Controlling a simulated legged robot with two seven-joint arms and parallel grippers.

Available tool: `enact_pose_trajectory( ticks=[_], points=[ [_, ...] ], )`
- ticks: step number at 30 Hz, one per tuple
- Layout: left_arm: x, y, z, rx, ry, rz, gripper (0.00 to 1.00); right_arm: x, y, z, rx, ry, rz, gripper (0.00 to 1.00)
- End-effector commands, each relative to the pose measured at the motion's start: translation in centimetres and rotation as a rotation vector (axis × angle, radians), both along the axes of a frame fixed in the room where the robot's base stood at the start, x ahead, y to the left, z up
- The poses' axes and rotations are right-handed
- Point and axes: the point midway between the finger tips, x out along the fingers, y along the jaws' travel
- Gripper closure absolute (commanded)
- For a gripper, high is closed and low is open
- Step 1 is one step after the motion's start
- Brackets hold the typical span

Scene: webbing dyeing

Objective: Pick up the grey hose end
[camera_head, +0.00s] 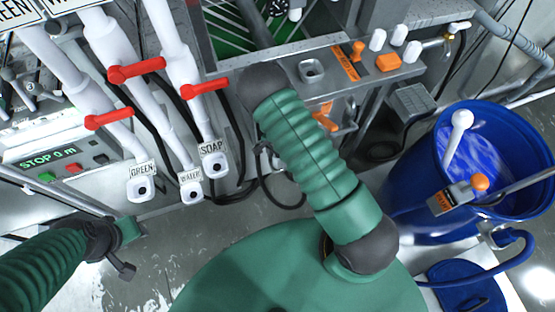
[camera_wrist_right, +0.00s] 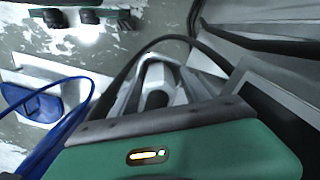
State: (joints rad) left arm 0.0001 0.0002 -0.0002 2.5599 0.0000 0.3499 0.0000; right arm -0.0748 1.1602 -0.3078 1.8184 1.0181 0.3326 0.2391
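In the right wrist view a dark grey hose (camera_wrist_right: 125,70) arches over the floor past my right gripper (camera_wrist_right: 158,75). Pale metal parts stand in front of the gripper's green body. A dark round piece (camera_wrist_right: 157,99) sits among them; I cannot tell if it is the hose end or is gripped. In the head view my green right arm reaches up the middle and I cannot make out its fingertips. A dark hose loop (camera_head: 285,206) lies left of that arm. My left arm's end (camera_head: 124,250) is at the lower left, its finger opening unclear.
A blue barrel (camera_head: 405,190) of blue liquid stands at right. A blue lid (camera_head: 462,287) and hose lie below it. White pipes with red levers (camera_head: 136,70) and labelled outlets fill the left. A shelf with knobs (camera_head: 388,62) spans the back. Wet floor (camera_head: 235,232) is open at the lower left.

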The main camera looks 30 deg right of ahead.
Motion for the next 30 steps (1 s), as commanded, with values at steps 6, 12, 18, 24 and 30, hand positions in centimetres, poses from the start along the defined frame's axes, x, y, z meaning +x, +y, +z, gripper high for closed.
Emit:
enact_pose_trajectory(
  ticks=[6, 12, 18, 24, 30],
  points=[
    [0.0, 0.0, 0.0, 0.0, 0.0, 0.0, 0.64, 0.0, 0.0, 0.0, 0.0, 0.0, 0.0, 0.76],
    [0.0, 0.0, 0.0, 0.0, 0.0, 0.0, 0.64, 0.0, -0.1, 0.0, -0.001, 0.001, -0.001, 1.0],
    [0.0, 0.0, 0.0, 0.0, 0.0, 0.0, 0.64, 0.0, 0.0, 0.0, 0.0, 0.001, 0.0, 1.0],
    [0.0, 0.0, -0.1, 0.0, 0.0, 0.0, 0.64, 0.1, 0.0, 0.3, 0.0, 0.0, 0.0, 1.0],
    [0.0, 0.0, -0.3, 0.0, 0.0, 0.0, 0.64, 0.2, 0.0, 2.4, 0.0, -0.003, 0.0, 1.0]
  ],
)
